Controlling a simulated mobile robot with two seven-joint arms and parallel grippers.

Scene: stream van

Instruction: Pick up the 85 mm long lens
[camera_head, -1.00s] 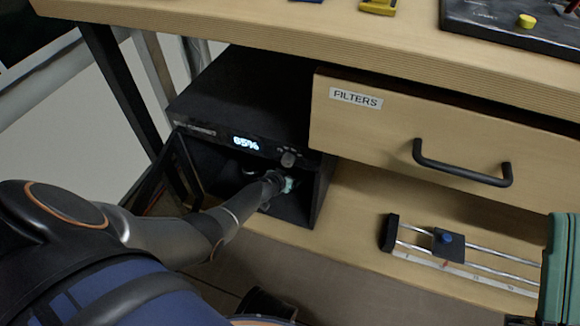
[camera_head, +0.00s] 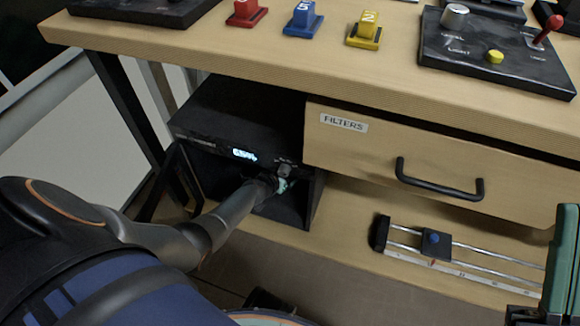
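A black dry cabinet (camera_head: 215,112) with a lit display stands on the shelf under the desktop, its door swung open to the left. My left arm reaches into its opening. My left gripper (camera_head: 281,185) is inside, partly hidden by my arm and the dark interior. A small pale green patch shows at the gripper; I cannot tell what it is. I cannot make out the 85 mm lens; the cabinet interior is dark and mostly covered by my arm.
A closed drawer labelled FILTERS (camera_head: 343,122) with a black handle (camera_head: 439,181) is right of the cabinet. A slider rail (camera_head: 455,262) lies on the shelf below. Red (camera_head: 246,12), blue (camera_head: 303,19) and yellow (camera_head: 366,30) numbered blocks and a control panel (camera_head: 495,55) are on the desktop.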

